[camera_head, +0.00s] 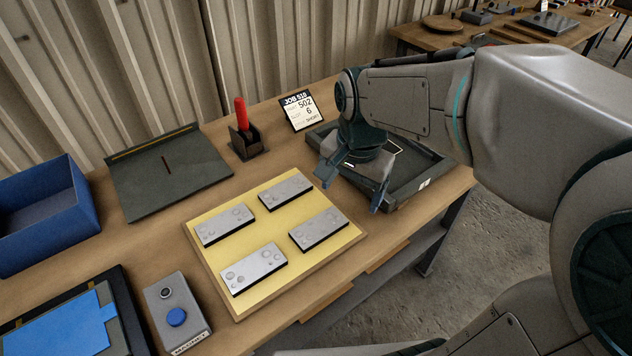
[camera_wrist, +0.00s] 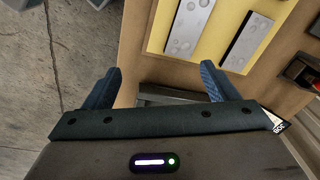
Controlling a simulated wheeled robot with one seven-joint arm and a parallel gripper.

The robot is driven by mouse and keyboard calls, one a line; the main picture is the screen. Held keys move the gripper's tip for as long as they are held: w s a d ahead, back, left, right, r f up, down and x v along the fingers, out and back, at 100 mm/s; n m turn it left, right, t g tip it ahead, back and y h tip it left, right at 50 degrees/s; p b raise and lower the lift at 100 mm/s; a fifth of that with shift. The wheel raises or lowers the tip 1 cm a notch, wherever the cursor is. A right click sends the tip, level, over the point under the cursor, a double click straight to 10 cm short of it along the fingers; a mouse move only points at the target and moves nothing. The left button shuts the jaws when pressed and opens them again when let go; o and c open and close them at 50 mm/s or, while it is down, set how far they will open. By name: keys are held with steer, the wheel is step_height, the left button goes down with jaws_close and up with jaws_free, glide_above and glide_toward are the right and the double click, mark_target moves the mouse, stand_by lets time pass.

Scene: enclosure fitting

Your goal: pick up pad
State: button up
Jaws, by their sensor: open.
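No thing is labelled as the pad. A flat blue sheet with a small tab (camera_head: 65,326) lies on a dark tray at the lower left of the head view and may be it. Several grey plates with round marks, one at the front (camera_head: 253,268), lie on a yellow board (camera_head: 238,307) in the middle of the bench; two also show in the wrist view (camera_wrist: 185,27). My gripper (camera_head: 352,188) is open and empty above the dark tray right of the board, far from the blue sheet. The wrist view shows its two fingers apart (camera_wrist: 160,72).
The dark tray (camera_head: 437,168) lies partly hidden under my gripper. A blue bin (camera_head: 45,218), a dark flat panel (camera_head: 190,188), a red-handled tool in a holder (camera_head: 241,115), a job card (camera_head: 301,110) and a grey box with a blue button (camera_head: 172,300) stand around the board.

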mark_target(319, 226)
steer(key=w+a+f+m+g, duration=0.1)
steer(key=w+a+f+m, duration=0.1)
steer(key=w+a+m, duration=0.25)
steer(key=shift+n, duration=0.25)
steer(key=f, duration=1.3)
steer(key=shift+s+a+p, duration=0.25)
steer(key=shift+a+p, duration=0.15)
steer(key=c, duration=1.2)
